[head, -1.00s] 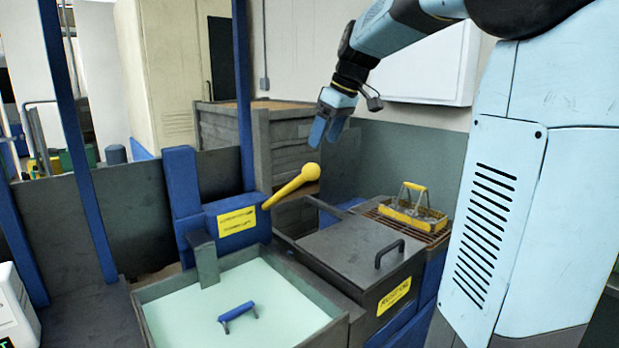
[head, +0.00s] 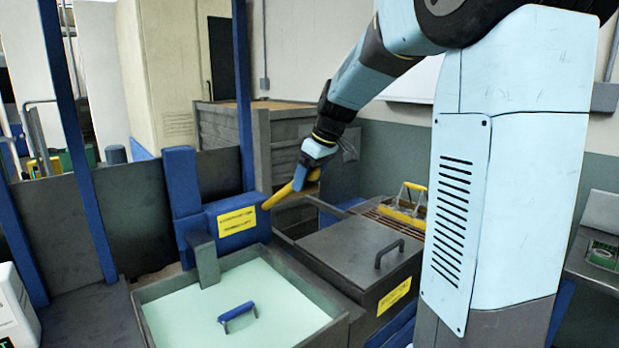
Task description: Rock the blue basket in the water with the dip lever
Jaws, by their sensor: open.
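The dip lever (head: 277,198) is a yellow bar rising to the right from a blue housing (head: 238,222) with a yellow label. My gripper (head: 305,180) is at the lever's upper end, with its fingers open around or beside the knob; I cannot tell if they touch. The knob is mostly hidden by the gripper. The blue basket's handle (head: 238,315) shows above the pale green water (head: 185,318) in the open tank (head: 290,262). The rest of the basket is hidden under the water.
A grey lidded tank (head: 355,250) with a dark handle stands right of the water tank. A yellow-handled basket (head: 402,212) sits on a rack behind it, partly hidden by my body. Blue posts (head: 82,150) stand at left. A large grey crate (head: 225,135) is behind the lever.

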